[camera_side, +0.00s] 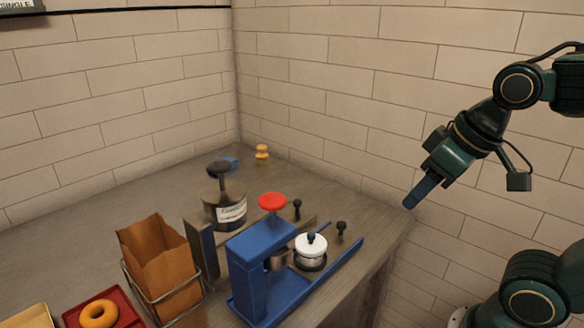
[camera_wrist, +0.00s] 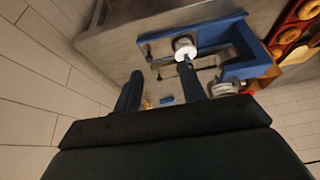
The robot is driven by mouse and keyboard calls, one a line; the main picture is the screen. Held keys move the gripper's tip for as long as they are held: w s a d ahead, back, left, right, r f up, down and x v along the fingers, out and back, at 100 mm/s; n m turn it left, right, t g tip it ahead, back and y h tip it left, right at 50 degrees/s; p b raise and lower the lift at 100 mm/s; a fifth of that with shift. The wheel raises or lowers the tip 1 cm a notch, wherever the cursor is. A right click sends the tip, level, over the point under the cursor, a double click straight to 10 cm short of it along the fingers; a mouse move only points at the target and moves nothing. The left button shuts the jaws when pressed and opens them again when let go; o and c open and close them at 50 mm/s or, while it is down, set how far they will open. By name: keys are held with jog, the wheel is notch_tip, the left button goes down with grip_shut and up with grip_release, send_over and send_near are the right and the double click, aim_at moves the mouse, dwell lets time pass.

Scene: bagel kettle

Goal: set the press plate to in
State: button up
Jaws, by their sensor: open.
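A blue press (camera_side: 262,262) stands near the counter's front right edge, with a red round knob (camera_side: 272,202) on top. A white lidded pot (camera_side: 311,250) with a dark knob sits beside it, inside a long blue rail (camera_side: 338,273). Two black-knobbed levers (camera_side: 297,208) (camera_side: 341,229) stand behind the pot. I cannot tell which part is the press plate or how it is set. The wrist view shows the blue frame (camera_wrist: 246,62) and white pot (camera_wrist: 184,47) beyond the fingers. My gripper (camera_side: 413,201) is open and empty, in the air right of the counter, apart from the press; it also shows in the wrist view (camera_wrist: 160,88).
A labelled dark jar (camera_side: 229,212) with a black top stands behind the press. A brown paper bag (camera_side: 160,258) in a wire holder and a red tray (camera_side: 72,318) with a bagel (camera_side: 99,314) are left. Tiled walls enclose the back and right.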

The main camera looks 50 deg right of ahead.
jog(key=w+d+m+g, duration=0.2)
jog(key=w+g, duration=0.1)
jog(key=w, duration=0.6)
jog(key=m+g, duration=0.2)
send_over(341, 223)
notch_tip(341, 223, down, 6)
jog(key=shift+s, duration=0.1)
notch_tip(341, 223, down, 14)
jog(key=shift+r, duration=0.1)
dwell(0.4)
jog(key=shift+c, duration=0.2)
grip_shut()
